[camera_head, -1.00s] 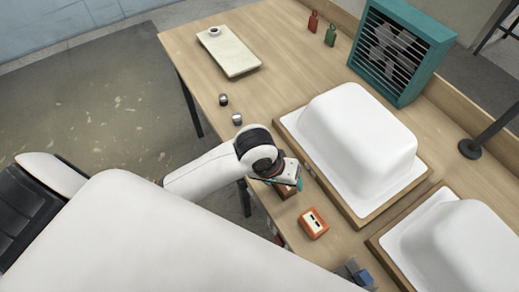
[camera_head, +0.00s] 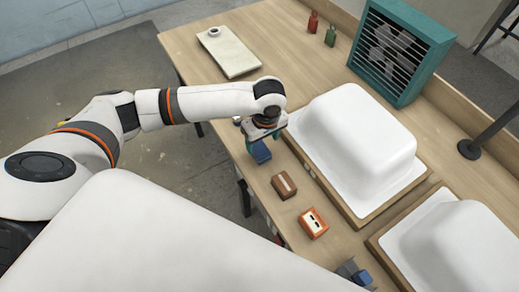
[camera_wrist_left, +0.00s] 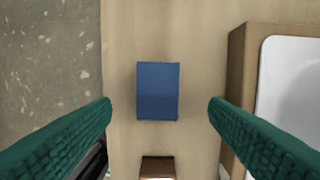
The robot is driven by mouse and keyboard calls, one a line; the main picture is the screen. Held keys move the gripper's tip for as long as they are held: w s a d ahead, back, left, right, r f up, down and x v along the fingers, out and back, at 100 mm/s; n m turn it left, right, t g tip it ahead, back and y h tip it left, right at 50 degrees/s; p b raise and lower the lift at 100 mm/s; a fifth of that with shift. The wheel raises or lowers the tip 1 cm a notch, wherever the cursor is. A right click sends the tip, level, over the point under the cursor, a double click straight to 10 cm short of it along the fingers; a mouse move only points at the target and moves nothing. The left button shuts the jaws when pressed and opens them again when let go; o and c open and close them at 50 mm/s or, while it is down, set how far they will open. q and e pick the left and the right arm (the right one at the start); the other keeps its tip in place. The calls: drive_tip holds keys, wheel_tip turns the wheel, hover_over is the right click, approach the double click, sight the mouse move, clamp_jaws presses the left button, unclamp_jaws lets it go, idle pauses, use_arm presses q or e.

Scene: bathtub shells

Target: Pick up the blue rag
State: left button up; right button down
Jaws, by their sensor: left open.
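The blue rag (camera_head: 261,153) looks like a small folded block on the table near its left front edge. In the left wrist view the blue rag (camera_wrist_left: 158,90) lies flat between my fingertips as seen from above, with a clear gap on both sides. My left gripper (camera_head: 262,139) is over the rag in the head view. Its green fingers, also in the left wrist view (camera_wrist_left: 160,107), are wide open and hold nothing. The height of the fingers over the rag is hard to tell. My right gripper does not show.
A brown block (camera_head: 284,186) and an orange box (camera_head: 313,223) lie nearer along the wooden table (camera_head: 290,60). A white tub shell (camera_head: 358,135) on a wooden base stands close to the right.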

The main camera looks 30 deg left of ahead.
sight(260, 148)
use_arm(q)
drive_tip(key=shift+w+a+f+p, duration=0.1)
drive_tip(key=shift+a+f+p, duration=0.1)
drive_tip(key=shift+f, duration=0.75)
drive_tip(key=shift+a+f+p, duration=0.1)
drive_tip(key=shift+a+f, duration=0.1)
drive_tip(key=shift+f, duration=0.8)
drive_tip(key=shift+w+a+f+p, duration=0.1)
drive_tip(key=shift+a+f, duration=0.1)
drive_tip(key=shift+f, duration=0.75)
drive_tip(key=c, duration=1.1)
drive_tip(key=shift+o, duration=0.2)
drive_tip(key=shift+r+b, duration=0.3)
drive_tip(key=shift+r, duration=4.75)
